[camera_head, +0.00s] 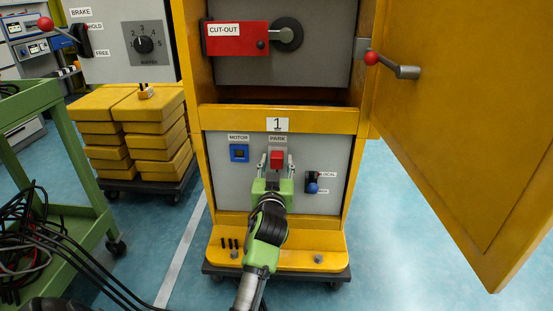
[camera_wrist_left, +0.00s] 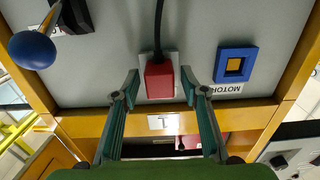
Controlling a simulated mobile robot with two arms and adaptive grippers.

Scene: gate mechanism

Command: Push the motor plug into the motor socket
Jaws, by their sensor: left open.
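The red motor plug (camera_head: 277,158) sits in the PARK position on the grey lower panel. In the left wrist view, which is upside down, the plug (camera_wrist_left: 159,80) shows with a black cable on it. The blue motor socket (camera_head: 239,152), with a yellow-orange centre, is left of the plug under the MOTOR label; it also shows in the left wrist view (camera_wrist_left: 236,64) and holds no plug. My left gripper (camera_head: 277,165) is open in front of the panel, with one finger on each side of the plug and gaps between. My right gripper is not in view.
A blue-knobbed lever (camera_head: 313,187) is on the panel to the right. The yellow cabinet door (camera_head: 470,120) stands open at the right. A yellow ledge (camera_head: 310,255) juts out below the panel. A green cart (camera_head: 85,200) with cables is at the left.

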